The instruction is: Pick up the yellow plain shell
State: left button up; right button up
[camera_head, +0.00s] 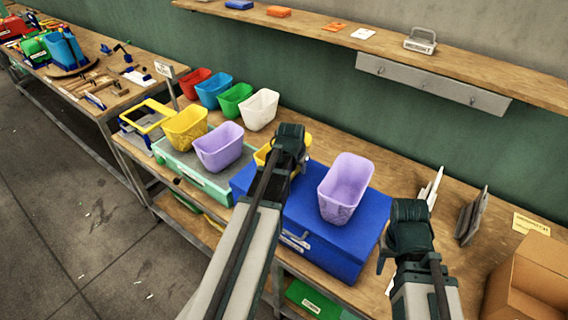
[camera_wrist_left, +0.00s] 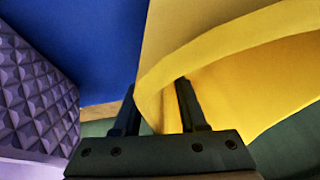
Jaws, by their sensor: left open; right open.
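A yellow shell (camera_head: 262,154) stands on the blue box in the head view, partly hidden behind my left gripper (camera_head: 287,150). In the left wrist view, its smooth yellow wall and curved rim (camera_wrist_left: 225,50) fill the right side. My left gripper (camera_wrist_left: 158,110) is open there, with one finger on the outer side of the shell's wall and the other over its inside. Whether either finger touches the wall I cannot tell. My right gripper (camera_head: 388,252) is open and empty, over the bench to the right of the blue box.
A purple shell (camera_head: 345,188) stands on the blue box (camera_head: 335,236); its diamond-patterned side (camera_wrist_left: 35,90) is close to my left gripper. Another purple shell (camera_head: 219,148) and another yellow shell (camera_head: 186,127) stand further left. Red, blue, green and white shells line the back. A cardboard box (camera_head: 530,275) is at right.

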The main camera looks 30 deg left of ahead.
pick_arm(q)
grip_shut()
dwell(1.5)
